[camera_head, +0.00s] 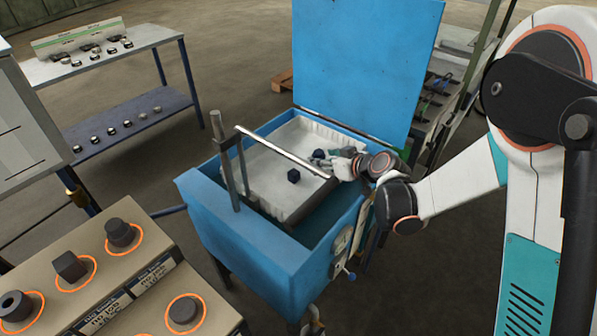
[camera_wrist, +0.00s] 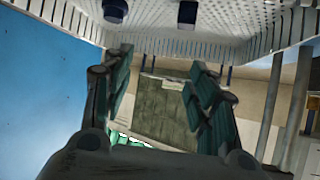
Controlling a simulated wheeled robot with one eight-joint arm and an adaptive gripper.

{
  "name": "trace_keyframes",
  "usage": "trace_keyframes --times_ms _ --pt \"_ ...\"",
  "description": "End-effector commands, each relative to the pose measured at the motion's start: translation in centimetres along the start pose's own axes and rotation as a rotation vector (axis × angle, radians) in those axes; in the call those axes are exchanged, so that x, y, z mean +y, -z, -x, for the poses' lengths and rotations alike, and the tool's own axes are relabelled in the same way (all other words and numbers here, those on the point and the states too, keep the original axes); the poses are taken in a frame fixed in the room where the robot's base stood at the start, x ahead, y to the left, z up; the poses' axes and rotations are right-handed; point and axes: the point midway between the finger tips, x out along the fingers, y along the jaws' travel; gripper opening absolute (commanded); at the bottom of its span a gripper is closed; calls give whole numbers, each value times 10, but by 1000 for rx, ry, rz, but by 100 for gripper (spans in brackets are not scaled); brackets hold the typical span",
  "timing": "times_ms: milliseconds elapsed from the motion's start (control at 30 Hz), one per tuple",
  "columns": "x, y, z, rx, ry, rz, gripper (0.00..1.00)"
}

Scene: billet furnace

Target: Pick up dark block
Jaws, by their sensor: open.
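The dark block (camera_head: 293,175) is a small dark blue-black piece on the pale tray (camera_head: 262,168) inside the open blue furnace. My gripper (camera_head: 322,158) is over the tray, a little right of the block and apart from it. In the wrist view its two green fingers (camera_wrist: 163,65) are spread with nothing between them. The perforated tray (camera_wrist: 230,20) crosses the top of that view. I cannot tell which is the block.
A metal bar (camera_head: 282,152) crosses above the tray on an upright post. The blue lid (camera_head: 365,65) stands open behind. A panel (camera_head: 95,270) with several dark pieces in orange rings is at front left. A shelf table (camera_head: 110,55) stands at back left.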

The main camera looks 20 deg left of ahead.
Motion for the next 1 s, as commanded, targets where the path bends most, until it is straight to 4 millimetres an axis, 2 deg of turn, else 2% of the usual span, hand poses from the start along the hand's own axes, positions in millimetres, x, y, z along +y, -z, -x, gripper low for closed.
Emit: trace_keyframes --times_ms 33,100,200,467,833,1000 --pt "-5 -12 -20 16 17 16 53" --pt "-12 -23 -41 39 37 37 53" --pt "-20 -36 -60 62 55 60 53" --pt "-28 -48 -80 85 72 80 53" --pt "-32 -46 -112 85 73 80 53" --pt "-37 -45 -136 85 73 80 53"
